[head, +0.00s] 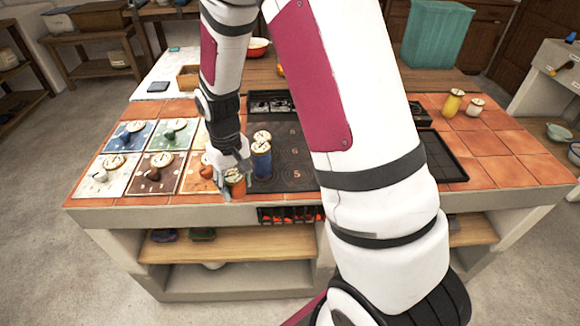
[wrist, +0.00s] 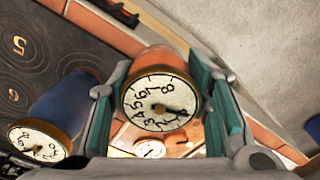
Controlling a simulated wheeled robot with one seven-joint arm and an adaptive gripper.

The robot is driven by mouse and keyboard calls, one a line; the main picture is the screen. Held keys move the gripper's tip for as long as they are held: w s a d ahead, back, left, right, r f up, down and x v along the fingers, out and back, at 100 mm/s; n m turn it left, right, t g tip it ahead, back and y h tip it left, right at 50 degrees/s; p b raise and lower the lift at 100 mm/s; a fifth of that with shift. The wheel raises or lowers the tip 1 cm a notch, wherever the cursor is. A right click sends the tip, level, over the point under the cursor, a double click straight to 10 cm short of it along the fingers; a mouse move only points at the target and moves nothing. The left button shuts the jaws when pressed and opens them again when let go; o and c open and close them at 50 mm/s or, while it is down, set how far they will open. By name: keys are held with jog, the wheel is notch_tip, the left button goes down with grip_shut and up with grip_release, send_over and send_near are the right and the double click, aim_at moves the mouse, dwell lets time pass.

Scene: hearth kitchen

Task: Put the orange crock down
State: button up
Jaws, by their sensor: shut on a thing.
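The orange crock (head: 236,184) has a cream lid marked with numbers like a dial. It is near the counter's front edge, left of the blue crock (head: 261,165). My gripper (head: 232,172) is shut on the orange crock. In the wrist view the orange crock (wrist: 157,62) sits between the two teal-padded fingers, its dial lid towards the camera. The blue crock also shows in the wrist view (wrist: 62,108), apart from the fingers. I cannot tell whether the base of the orange crock touches the counter, as it is hidden.
Several coloured tiles (head: 113,187) with dial-topped pieces fill the counter's left. A yellow crock (head: 452,103) and a white one (head: 475,107) stand at the right. Bare terracotta (head: 515,138) lies near them.

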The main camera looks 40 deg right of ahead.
jog(key=s+d+r+n+p, duration=0.2)
jog(key=s+d+n, duration=0.4)
jog(key=s+d, duration=1)
send_over(297, 174)
notch_tip(297, 174, down, 2)
jog(key=shift+f, duration=1.75)
jog(key=shift+f, duration=0.2)
jog(key=o, duration=1.4)
jog(key=shift+r, duration=0.1)
